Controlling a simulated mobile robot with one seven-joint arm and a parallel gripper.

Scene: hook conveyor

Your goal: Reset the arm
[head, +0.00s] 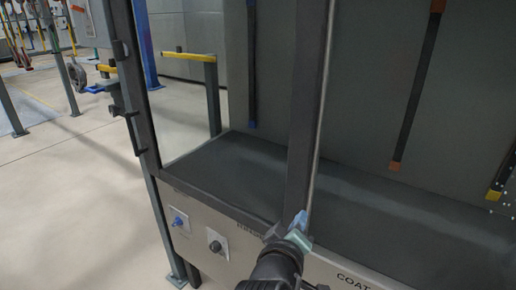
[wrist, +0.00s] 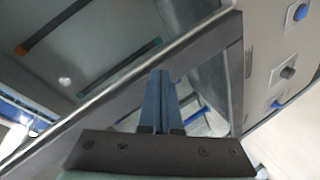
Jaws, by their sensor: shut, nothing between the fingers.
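My gripper (head: 301,220) shows at the lower middle of the head view, in front of the upright post of the machine frame. In the wrist view its two blue fingers (wrist: 161,75) lie together, with nothing between them. My dark wrist and forearm come up from the bottom edge of the head view. I cannot tell whether the fingertips touch the post.
The machine's front panel carries a blue knob (head: 178,221) and a black knob (head: 215,246). A dark bed (head: 240,165) lies behind it. The upright post (head: 306,120) stands close to my gripper. Open floor (head: 75,190) lies at the left, with yellow-topped rails (head: 188,56) beyond.

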